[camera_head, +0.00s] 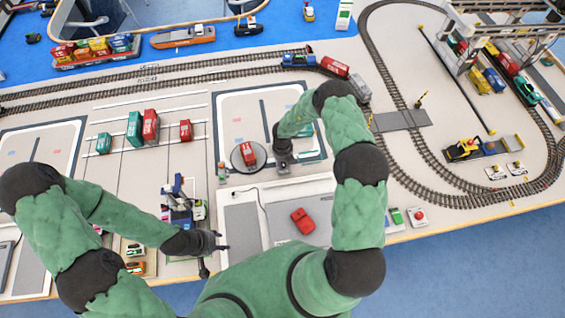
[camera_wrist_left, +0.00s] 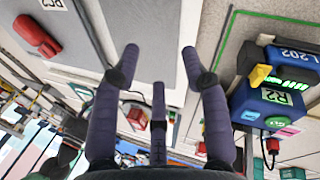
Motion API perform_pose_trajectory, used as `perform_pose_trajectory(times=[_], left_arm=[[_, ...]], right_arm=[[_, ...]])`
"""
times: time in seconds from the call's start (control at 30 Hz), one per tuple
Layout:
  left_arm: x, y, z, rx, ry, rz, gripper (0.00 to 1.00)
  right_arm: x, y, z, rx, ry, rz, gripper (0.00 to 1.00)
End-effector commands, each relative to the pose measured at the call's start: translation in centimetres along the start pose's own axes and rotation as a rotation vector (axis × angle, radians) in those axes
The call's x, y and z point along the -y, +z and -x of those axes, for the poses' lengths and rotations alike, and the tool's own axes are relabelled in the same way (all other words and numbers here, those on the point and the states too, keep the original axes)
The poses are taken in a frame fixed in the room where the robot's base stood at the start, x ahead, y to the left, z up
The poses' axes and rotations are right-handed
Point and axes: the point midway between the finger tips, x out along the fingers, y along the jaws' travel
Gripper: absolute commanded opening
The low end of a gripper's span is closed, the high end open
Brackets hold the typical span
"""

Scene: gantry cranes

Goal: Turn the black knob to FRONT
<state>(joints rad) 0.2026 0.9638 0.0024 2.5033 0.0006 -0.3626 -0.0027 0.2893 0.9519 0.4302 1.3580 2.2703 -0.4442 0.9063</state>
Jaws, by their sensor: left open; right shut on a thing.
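I cannot make out the black knob or its FRONT mark. My right gripper (camera_head: 283,163) points down at the layout, just right of the round turntable with a red block (camera_head: 249,153). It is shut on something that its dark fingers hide. My left gripper (camera_head: 221,243) is open and empty above the front part of the table, left of the grey plate. In the left wrist view its spread fingers (camera_wrist_left: 160,58) show with nothing between them, over a pale grey surface.
A red car (camera_head: 303,221) lies on the grey plate; it also shows in the left wrist view (camera_wrist_left: 38,36). A blue box marked R2 (camera_wrist_left: 268,100) stands right of my left fingers there. A red button (camera_head: 418,216) is at the front edge. Tracks and gantry cranes (camera_head: 480,55) fill the right.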

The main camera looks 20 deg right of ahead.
Motion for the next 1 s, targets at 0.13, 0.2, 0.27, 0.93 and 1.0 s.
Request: perform_pose_trajectory(times=[0.13, 0.2, 0.27, 0.93, 1.0], left_arm=[[0.06, 0.0, -0.16, 0.0, 0.0, 0.0, 0.45], [0.07, -0.01, -0.21, 0.0, 0.0, 0.0, 0.45], [0.09, -0.01, -0.24, 0.0, 0.0, 0.0, 0.45], [0.11, -0.01, -0.3, 0.0, 0.0, 0.0, 0.45], [0.11, -0.01, -0.3, 0.0, 0.0, 0.0, 0.45]], right_arm=[[0.1, 0.19, 0.12, 0.003, -0.001, -0.086, 0.0], [0.1, 0.19, 0.12, 0.003, -0.001, -0.117, 0.0], [0.09, 0.19, 0.13, 0.003, -0.001, -0.138, 0.0], [0.05, 0.13, 0.13, 0.002, -0.001, -0.193, 0.0], [0.05, 0.13, 0.12, 0.002, 0.0, -0.193, 0.5]])
